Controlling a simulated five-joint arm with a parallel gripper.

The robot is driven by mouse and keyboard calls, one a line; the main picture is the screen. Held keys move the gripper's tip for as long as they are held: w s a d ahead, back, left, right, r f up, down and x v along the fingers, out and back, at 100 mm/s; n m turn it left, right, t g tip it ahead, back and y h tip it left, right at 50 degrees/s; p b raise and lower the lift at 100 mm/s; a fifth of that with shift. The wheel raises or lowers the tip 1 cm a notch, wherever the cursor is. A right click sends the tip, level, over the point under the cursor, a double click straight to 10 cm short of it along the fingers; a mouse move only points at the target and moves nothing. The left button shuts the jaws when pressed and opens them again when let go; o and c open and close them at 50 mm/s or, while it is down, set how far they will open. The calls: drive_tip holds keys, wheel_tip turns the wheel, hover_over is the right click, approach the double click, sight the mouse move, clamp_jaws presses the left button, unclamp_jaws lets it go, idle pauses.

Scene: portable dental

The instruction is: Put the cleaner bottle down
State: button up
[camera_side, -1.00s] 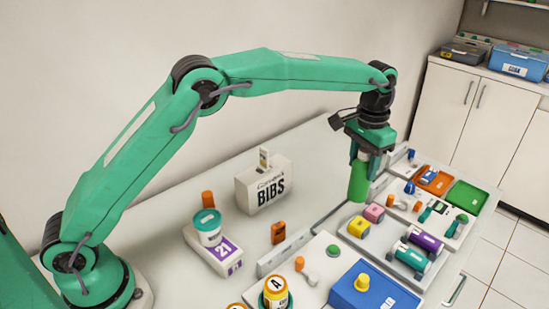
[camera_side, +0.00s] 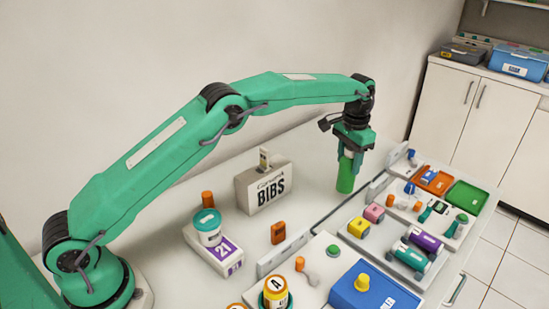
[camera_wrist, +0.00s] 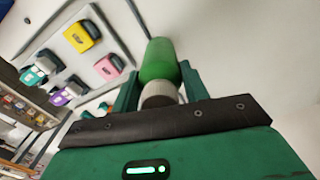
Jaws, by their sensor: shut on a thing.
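The cleaner bottle (camera_side: 346,174) is a green cylinder with a pale cap. My gripper (camera_side: 352,153) is shut on it near its top and holds it upright, pointing down. In the side view the bottle is over the pale table top, right of the bibs box and left of the raised metal rail. Whether its base touches the table I cannot tell. In the wrist view the green bottle (camera_wrist: 160,60) and its pale cap (camera_wrist: 159,94) sit between the two green fingers.
The white bibs box (camera_side: 263,188) stands left of the bottle. A metal rail (camera_side: 340,215) edges the tray area, which holds yellow and pink blocks (camera_side: 366,220), several cylinders, and an orange tray (camera_side: 433,181) and green tray (camera_side: 466,196). Bare table surrounds the bottle's left and front.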

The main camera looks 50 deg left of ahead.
sight(347, 171)
drive_tip(key=shift+f, duration=1.95)
drive_tip(key=shift+f, duration=0.1)
drive_tip(key=o, duration=1.1)
wheel_tip(347, 171, up, 11)
drive_tip(key=shift+r, duration=0.6)
